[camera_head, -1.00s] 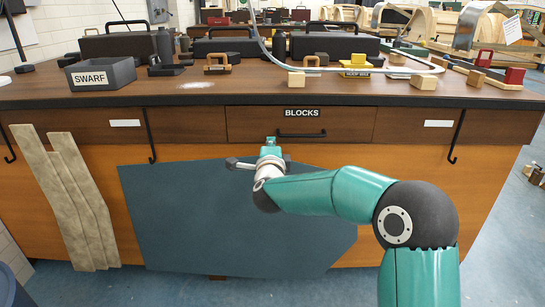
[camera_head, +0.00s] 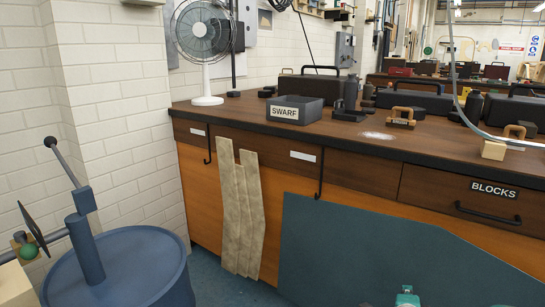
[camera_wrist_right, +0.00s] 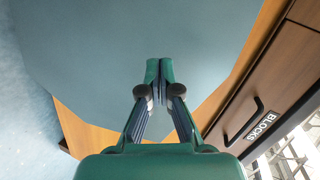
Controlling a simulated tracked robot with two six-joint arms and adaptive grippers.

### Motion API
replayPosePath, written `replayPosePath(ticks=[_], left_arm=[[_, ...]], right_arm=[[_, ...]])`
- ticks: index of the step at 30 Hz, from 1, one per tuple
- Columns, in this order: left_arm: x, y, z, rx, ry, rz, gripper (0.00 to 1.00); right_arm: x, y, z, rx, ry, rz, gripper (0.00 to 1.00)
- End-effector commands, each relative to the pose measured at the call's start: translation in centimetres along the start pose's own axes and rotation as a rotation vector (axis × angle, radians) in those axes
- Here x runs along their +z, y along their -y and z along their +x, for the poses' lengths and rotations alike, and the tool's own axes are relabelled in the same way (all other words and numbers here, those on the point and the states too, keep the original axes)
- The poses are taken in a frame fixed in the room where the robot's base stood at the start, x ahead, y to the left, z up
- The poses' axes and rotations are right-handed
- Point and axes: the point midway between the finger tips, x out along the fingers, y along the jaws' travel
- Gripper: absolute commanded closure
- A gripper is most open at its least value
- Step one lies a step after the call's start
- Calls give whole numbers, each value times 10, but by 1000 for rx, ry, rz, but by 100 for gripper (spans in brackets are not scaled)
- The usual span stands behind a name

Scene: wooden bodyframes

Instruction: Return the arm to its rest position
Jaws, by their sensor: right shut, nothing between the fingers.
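My right gripper (camera_wrist_right: 160,75) shows in the right wrist view with its teal fingers together and nothing between them. In the head view only a small teal part of my right arm's end (camera_head: 407,298) shows at the bottom edge, in front of the dark blue-grey panel (camera_head: 385,250). Most of that arm is outside the head view. The panel also fills much of the right wrist view (camera_wrist_right: 110,50), beyond the fingers. My left gripper is not in view.
The drawer labelled BLOCKS (camera_head: 455,195) is shut on the workbench (camera_head: 345,145). A grey SWARF bin (camera_head: 295,110) and a white fan (camera_head: 203,45) stand on top. Beige strips (camera_head: 240,215) lean on its front. A blue drum (camera_head: 120,270) stands at lower left.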

Motion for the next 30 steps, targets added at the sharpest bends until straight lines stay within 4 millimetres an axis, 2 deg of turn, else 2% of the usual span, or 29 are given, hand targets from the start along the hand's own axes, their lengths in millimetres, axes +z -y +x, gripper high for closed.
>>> replayPosePath(ticks=[1,4,7,9,12,15,19,23,25,27,30], left_arm=[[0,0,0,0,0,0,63],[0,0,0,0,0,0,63],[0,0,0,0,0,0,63],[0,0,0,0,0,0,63],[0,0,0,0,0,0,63],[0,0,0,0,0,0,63],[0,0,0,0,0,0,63],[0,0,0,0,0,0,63],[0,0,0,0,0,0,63],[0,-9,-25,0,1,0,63],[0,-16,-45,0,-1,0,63]], right_arm=[[19,-38,-2,66,59,-67,100],[54,-106,-15,182,192,-211,100],[84,-172,-40,290,349,-359,100],[103,-216,-66,363,471,-464,100],[123,-271,-109,445,658,-610,100],[135,-311,-153,498,838,-739,100],[142,-346,-208,525,1064,-888,100],[140,-364,-262,484,1317,-1064,100],[140,-367,-273,429,1418,-1164,100],[135,-342,-280,422,1411,-1168,100],[130,-322,-287,424,1409,-1166,100]])
